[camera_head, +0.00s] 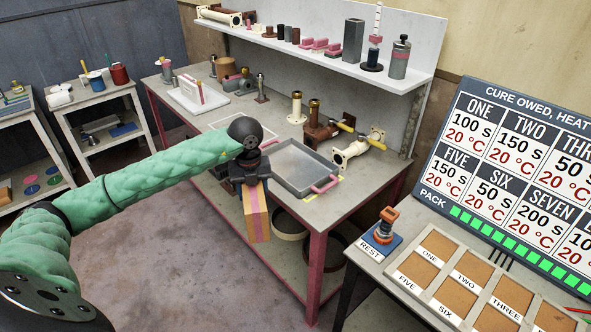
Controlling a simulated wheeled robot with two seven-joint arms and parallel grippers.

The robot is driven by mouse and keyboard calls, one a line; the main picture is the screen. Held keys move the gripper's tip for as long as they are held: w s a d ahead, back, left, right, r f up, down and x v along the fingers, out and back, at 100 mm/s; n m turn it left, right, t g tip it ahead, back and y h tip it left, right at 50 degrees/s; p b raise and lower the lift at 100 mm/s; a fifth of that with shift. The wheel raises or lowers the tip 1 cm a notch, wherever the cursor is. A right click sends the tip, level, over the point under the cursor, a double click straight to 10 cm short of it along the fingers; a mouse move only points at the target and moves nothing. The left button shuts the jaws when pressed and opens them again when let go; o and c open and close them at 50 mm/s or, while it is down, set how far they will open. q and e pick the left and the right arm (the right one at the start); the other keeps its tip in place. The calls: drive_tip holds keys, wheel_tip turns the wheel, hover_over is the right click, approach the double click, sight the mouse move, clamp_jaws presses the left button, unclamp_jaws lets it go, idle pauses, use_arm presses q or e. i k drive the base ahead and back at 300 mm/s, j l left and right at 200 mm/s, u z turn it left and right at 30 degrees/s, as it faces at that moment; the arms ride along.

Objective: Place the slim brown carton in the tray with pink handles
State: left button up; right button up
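My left gripper (250,178) comes in on the green-sleeved arm and points down. It is shut on the slim brown carton (256,215), which has a pink stripe down its face and hangs roughly upright below the fingers. The carton appears in front of the bench's front edge, to the left of the tray. The grey metal tray with pink handles (297,165) lies on the bench. Its visible inside is empty. One pink handle (325,184) shows at its near right; my gripper hides part of its left side. My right gripper is not in view.
Brass and cream pipe fittings (358,150) stand behind the tray's right end. A white shelf (330,62) with several parts overhangs the back. A white stand (198,97) is at the bench's left. A side table (440,285) with labelled cork pads is at lower right.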

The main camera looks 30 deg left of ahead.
sight(305, 164)
drive_tip(key=i, duration=1)
